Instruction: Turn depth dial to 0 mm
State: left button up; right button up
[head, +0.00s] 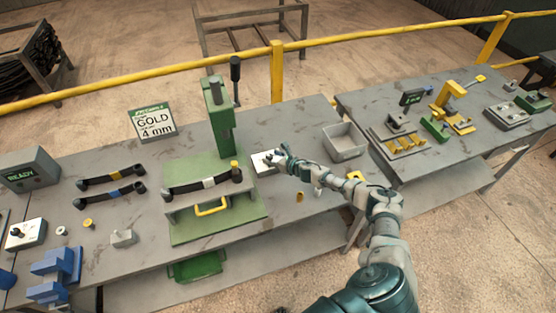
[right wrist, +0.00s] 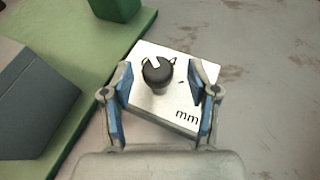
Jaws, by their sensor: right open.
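The depth dial is a black knob (right wrist: 157,72) with a white pointer mark, on a white box (right wrist: 178,115) lettered "mm". The pointer aims up and slightly left in the right wrist view; most scale marks are hidden or too small to read. My right gripper (right wrist: 160,105) is open, its two blue-padded fingers on either side of the box's near part, with the knob ahead between them. I cannot tell whether they touch it. In the head view the right gripper (head: 280,160) is over the white box (head: 262,162), partly covering it. My left gripper is not in view.
A green press (head: 222,120) stands left of the box, with a leaf spring (head: 203,186) on its front. A grey bin (head: 345,140) is to the right. A yellow rail (head: 180,80) runs behind the bench.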

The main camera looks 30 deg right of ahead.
jog(key=v, duration=1.1)
jog(key=shift+s, duration=0.3)
jog(key=shift+d, duration=0.15)
